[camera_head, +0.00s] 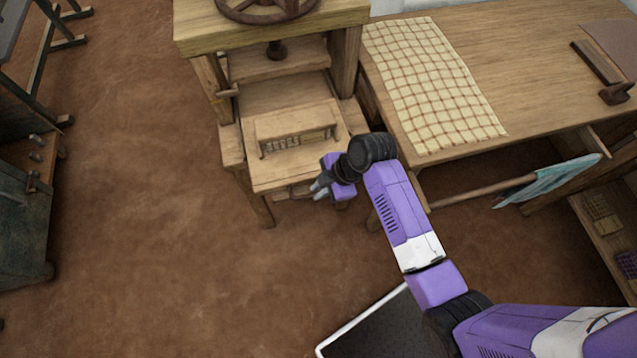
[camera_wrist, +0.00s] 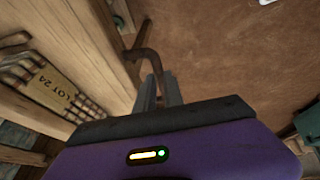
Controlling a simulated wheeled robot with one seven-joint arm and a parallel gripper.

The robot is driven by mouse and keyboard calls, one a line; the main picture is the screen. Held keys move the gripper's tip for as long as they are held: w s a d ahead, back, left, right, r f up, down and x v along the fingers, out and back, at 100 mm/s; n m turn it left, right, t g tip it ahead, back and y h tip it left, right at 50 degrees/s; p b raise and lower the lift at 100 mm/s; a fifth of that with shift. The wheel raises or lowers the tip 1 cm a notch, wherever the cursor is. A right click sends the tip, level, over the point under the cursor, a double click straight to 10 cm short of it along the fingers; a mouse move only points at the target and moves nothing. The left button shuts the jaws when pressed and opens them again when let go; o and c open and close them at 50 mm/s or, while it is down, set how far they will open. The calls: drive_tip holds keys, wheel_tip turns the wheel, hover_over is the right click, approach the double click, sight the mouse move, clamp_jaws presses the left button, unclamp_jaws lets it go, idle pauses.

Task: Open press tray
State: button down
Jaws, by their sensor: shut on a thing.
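The wooden press (camera_head: 345,65) stands at the upper middle of the head view, with a wheel (camera_head: 265,8) on top. Its tray (camera_head: 265,180) is a pale board low in the frame that juts out at the front. My gripper (camera_head: 318,188) is at the tray's front right edge. In the wrist view my gripper (camera_wrist: 156,92) is shut on a dark curved handle (camera_wrist: 147,57) that joins a wooden face (camera_wrist: 85,45). My gripper and arm hide the handle in the head view.
A wooden table (camera_head: 540,75) with a checked cloth (camera_head: 430,80) stands right of the press. A dark cabinet (camera_head: 20,215) is at the far left. The brown floor (camera_head: 150,200) in front and left is clear.

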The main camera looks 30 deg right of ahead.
drive_tip(key=shift+s+a, duration=0.2)
drive_tip(key=shift+s, duration=0.3)
drive_tip(key=c, duration=1.5)
unclamp_jaws()
drive_tip(key=shift+o, duration=0.2)
drive_tip(key=v, duration=0.7)
drive_tip(key=shift+s+r, duration=0.15)
drive_tip(key=shift+r, duration=0.2)
drive_tip(key=shift+d, duration=0.15)
